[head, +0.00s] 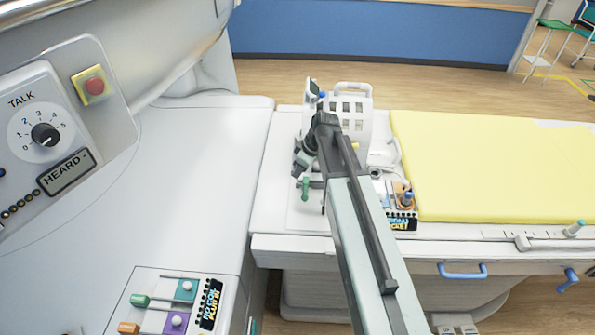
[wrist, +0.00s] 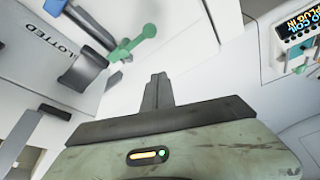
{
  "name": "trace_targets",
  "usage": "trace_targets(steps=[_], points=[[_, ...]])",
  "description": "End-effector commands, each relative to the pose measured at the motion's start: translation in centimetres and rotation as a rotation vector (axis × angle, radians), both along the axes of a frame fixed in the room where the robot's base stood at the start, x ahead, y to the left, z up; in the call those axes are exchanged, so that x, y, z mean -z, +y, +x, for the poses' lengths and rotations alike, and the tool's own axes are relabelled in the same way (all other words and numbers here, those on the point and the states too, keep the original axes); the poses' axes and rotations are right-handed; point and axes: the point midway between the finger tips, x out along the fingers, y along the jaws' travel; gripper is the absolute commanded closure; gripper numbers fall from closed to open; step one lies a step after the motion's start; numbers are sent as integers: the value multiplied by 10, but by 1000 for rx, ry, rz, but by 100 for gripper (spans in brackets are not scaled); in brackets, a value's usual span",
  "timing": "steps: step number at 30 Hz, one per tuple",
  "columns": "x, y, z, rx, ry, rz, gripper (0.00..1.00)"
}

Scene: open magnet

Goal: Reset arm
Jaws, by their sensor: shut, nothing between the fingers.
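My arm reaches up the middle of the head view and bends at its far end. My gripper (head: 301,168) points down and left there, over the white end of the patient table. In the wrist view my gripper (wrist: 158,76) is shut and empty, its two dark fingers together. A green lever (wrist: 134,44) lies just beyond and left of the fingertips in the wrist view, apart from them as far as I can tell. The green lever (head: 305,187) also shows just below the gripper in the head view.
A white basket-like unit (head: 352,110) stands behind the gripper. A small connector panel (head: 402,222) is right of my arm, beside the yellow mat (head: 490,170). A control panel with a red button (head: 94,86) is at left. Another coloured panel (head: 178,303) is at lower left.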

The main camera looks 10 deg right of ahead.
Motion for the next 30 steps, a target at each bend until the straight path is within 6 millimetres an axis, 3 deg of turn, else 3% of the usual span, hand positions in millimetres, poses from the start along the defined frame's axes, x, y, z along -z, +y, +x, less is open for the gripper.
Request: trace_targets(steps=[10, 14, 17, 21, 24, 27, 30], points=[[3, 0, 0, 0, 0, 0, 100], [24, 8, -6, -11, 0, -1, 100], [51, 8, -45, 14, 36, -45, 100], [74, -9, -107, 297, 169, -110, 100], [76, -23, -140, 535, 245, -150, 100], [74, -34, -158, 748, 294, -174, 100], [74, -38, -160, 881, 321, -176, 100]])
